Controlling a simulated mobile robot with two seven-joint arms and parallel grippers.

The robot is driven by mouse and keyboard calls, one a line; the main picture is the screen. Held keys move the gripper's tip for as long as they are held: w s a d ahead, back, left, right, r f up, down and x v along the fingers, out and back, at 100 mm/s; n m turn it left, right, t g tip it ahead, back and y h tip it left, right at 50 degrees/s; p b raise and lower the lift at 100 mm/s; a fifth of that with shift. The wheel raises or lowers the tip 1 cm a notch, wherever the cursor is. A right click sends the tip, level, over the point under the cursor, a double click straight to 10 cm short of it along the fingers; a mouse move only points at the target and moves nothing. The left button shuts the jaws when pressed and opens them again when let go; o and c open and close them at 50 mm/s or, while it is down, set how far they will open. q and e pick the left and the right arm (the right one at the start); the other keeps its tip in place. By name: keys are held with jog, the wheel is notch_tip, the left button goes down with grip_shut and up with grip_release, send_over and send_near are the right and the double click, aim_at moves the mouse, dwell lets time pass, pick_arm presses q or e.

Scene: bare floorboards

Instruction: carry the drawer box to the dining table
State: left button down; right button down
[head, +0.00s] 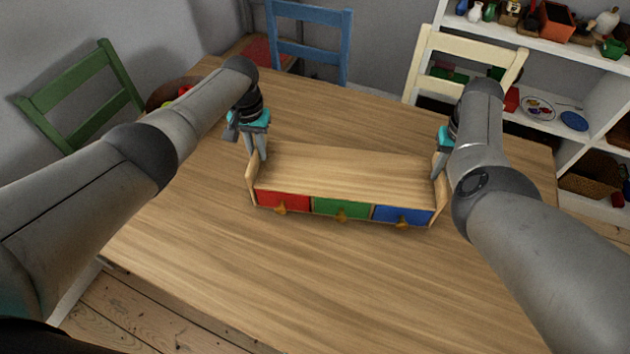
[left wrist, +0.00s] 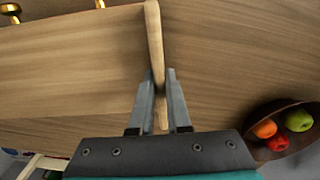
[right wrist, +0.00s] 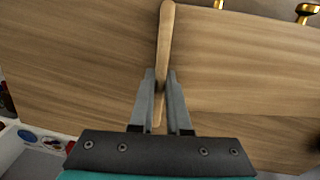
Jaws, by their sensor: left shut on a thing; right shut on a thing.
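The drawer box (head: 340,165) is a wooden box with red, green and blue drawer fronts and brass-coloured knobs. It is over the middle of the dining table (head: 330,270); I cannot tell whether it touches the tabletop. My left gripper (head: 258,158) is shut on its left end panel, which shows between the fingers in the left wrist view (left wrist: 155,50). My right gripper (head: 440,165) is shut on its right end panel, seen between the fingers in the right wrist view (right wrist: 164,45). All the drawers look closed.
A fruit bowl (left wrist: 268,135) stands on the table beyond my left arm. A green chair (head: 90,95), a blue chair (head: 312,45) and a cream chair (head: 470,60) surround the table. A white shelf (head: 560,130) stands at right. The near tabletop is clear.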

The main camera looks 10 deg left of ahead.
pick_arm(q)
jog(key=shift+f, duration=0.2)
pick_arm(e)
jog(key=shift+w+d+f, duration=0.1)
jog(key=shift+f, duration=0.1)
pick_arm(q)
jog(key=c, duration=1.3)
grip_release()
jog(key=shift+f, duration=0.15)
jog(key=shift+c, duration=0.2)
pick_arm(e)
jog(key=c, duration=1.3)
grip_release()
jog(key=shift+f, duration=0.2)
jog(key=shift+c, duration=0.2)
pick_arm(q)
jog(key=shift+o, duration=0.8)
pick_arm(e)
jog(key=shift+o, duration=0.8)
jog(key=shift+r, duration=0.1)
pick_arm(q)
jog(key=o, duration=0.3)
pick_arm(e)
jog(key=o, duration=0.3)
pick_arm(q)
jog(key=shift+r, duration=0.2)
notch_tip(320, 180, up, 12)
pick_arm(e)
notch_tip(320, 180, up, 12)
